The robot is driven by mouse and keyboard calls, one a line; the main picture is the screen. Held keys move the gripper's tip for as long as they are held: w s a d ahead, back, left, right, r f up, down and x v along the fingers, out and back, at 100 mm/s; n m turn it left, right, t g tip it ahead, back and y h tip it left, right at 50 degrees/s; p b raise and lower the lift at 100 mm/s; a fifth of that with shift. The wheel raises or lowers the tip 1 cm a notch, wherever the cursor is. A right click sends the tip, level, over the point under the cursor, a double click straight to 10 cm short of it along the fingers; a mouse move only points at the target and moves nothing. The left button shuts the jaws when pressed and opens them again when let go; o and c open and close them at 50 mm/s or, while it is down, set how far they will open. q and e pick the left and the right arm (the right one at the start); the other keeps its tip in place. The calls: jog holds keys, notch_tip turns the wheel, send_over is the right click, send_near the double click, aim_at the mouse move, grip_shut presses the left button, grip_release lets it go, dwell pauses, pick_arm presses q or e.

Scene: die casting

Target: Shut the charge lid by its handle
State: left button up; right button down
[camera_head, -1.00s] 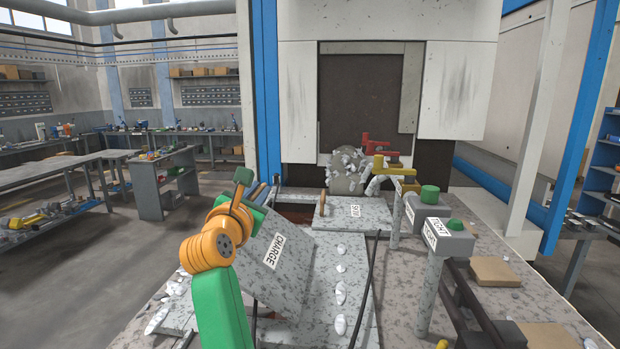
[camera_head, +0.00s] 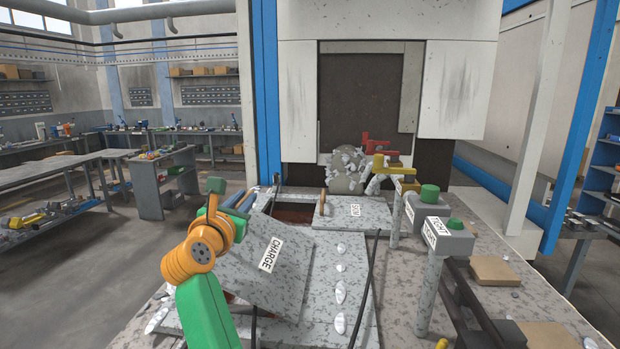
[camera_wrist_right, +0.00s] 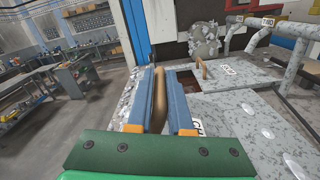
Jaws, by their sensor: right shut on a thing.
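The charge lid (camera_head: 245,268) is a speckled grey plate with a white CHARGE label. It stands tilted, its left side raised above the bench. My right gripper (camera_head: 240,199) is at the lid's upper left edge, on an orange and green arm. In the right wrist view, the blue fingers of the right gripper (camera_wrist_right: 160,78) are shut on the brown lid handle (camera_wrist_right: 158,98), which stands between them. In the head view the handle is hidden by the gripper. My left gripper is not in view.
A second flat lid (camera_head: 345,215) with its own brown handle lies behind. Green-topped button posts (camera_head: 447,240) stand to the right. A black cable (camera_head: 368,280) runs across the bench. A die casting machine (camera_head: 455,90) rises at the back.

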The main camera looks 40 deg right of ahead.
jog(key=shift+w+a, duration=0.1)
jog(key=shift+w, duration=0.05)
jog(key=shift+w+a+f+n, duration=0.45)
jog(key=shift+w+f+n, duration=0.15)
jog(key=shift+f, duration=0.1)
jog(key=shift+w+a+f+n, duration=0.45)
jog(key=shift+w+f+n, duration=0.05)
jog(key=shift+f, duration=0.2)
jog(key=c, duration=1)
grip_release()
jog(key=shift+o, duration=0.8)
jog(key=shift+w+d+f, duration=0.15)
jog(key=shift+w, duration=0.05)
jog(key=shift+w+d+f, duration=0.1)
jog(key=shift+w, duration=0.05)
